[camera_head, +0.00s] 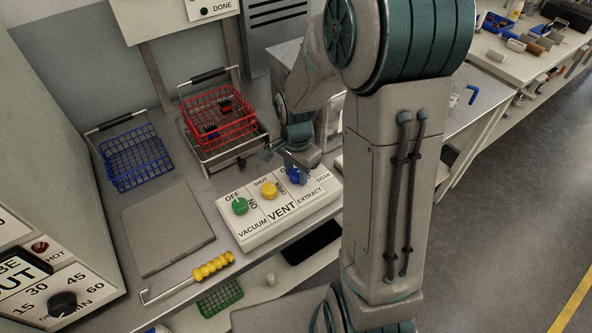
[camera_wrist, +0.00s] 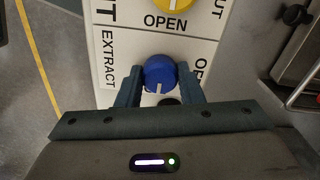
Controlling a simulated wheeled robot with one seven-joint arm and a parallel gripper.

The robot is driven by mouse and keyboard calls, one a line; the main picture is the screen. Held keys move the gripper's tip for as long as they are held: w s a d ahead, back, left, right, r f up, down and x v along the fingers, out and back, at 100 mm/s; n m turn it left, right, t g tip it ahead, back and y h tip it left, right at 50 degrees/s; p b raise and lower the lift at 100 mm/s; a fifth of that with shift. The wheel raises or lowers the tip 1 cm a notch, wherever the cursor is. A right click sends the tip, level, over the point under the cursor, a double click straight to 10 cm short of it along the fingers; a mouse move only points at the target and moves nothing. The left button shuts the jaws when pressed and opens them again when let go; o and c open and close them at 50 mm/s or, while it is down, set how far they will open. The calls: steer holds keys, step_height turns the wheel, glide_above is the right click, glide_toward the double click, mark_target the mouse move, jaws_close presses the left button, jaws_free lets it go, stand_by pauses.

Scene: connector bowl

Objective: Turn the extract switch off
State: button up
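The extract switch is a blue knob (camera_head: 296,176) on the white switch panel (camera_head: 247,240). It also shows in the wrist view (camera_wrist: 160,72), beside the EXTRACT label. Its white mark points down in the wrist view, away from the partly hidden label beginning with "O" at the right. My gripper (camera_wrist: 160,80) is at the knob, one finger on each side and very close to it. I cannot tell whether the fingers press on it. In the head view my gripper (camera_head: 297,165) partly covers the knob and its label.
A yellow vent knob (camera_head: 269,190) and a green vacuum knob (camera_head: 240,206) sit left of the blue knob. A red basket (camera_head: 218,115) stands behind the panel, with a blue basket (camera_head: 137,158) farther left. A yellow-handled hook tool (camera_head: 211,267) lies in front.

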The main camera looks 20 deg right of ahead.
mark_target(296, 173)
steer(key=shift+n, duration=0.4)
steer(key=n+b, duration=0.1)
steer(key=n, duration=0.2)
steer(key=shift+n, duration=0.4)
steer(key=n, duration=0.4)
steer(key=shift+n, duration=0.3)
steer(key=n, duration=0.4)
steer(key=shift+n, duration=2.3)
steer(key=o, duration=1)
steer(key=shift+c, duration=0.2)
step_height(296, 173, up, 14)
